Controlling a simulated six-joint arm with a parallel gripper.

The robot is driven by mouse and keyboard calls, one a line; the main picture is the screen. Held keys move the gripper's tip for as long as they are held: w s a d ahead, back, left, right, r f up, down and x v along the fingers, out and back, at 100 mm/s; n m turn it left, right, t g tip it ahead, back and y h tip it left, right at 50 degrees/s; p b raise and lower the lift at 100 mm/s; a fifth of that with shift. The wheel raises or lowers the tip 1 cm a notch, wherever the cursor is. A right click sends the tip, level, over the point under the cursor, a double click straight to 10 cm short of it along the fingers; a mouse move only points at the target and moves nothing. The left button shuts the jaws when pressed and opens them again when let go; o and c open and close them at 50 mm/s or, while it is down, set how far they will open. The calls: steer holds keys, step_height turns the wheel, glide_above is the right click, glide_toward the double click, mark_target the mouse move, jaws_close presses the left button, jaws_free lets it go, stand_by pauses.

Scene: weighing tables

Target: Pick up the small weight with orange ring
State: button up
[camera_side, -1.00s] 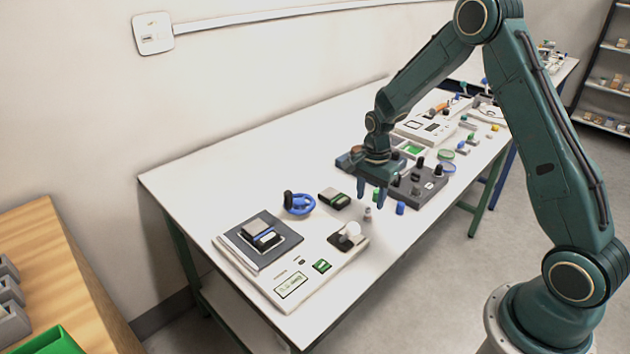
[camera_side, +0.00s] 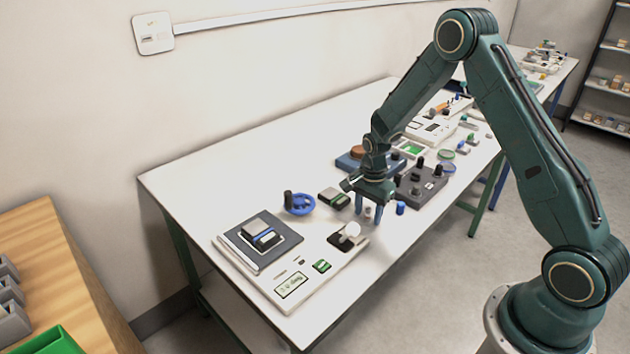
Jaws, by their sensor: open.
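My gripper (camera_side: 369,210) is open, pointing down low over the white table (camera_side: 230,173). A small greyish weight (camera_side: 367,211) stands on the table between or just behind the two fingertips. It is too small to make out an orange ring on it, and I cannot tell whether the fingers touch it.
A blue cylinder (camera_side: 401,208) stands close right of my gripper. A black-and-green block (camera_side: 334,198) and a blue ring-shaped item (camera_side: 300,205) lie to the left. A dark tray with knobs (camera_side: 421,184) lies behind right.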

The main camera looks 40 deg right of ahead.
mark_target(369, 209)
jaws_close()
steer(key=shift+r, duration=0.2)
step_height(369, 209, up, 20)
steer(key=shift+f, duration=0.15)
stand_by(0.7)
stand_by(0.5)
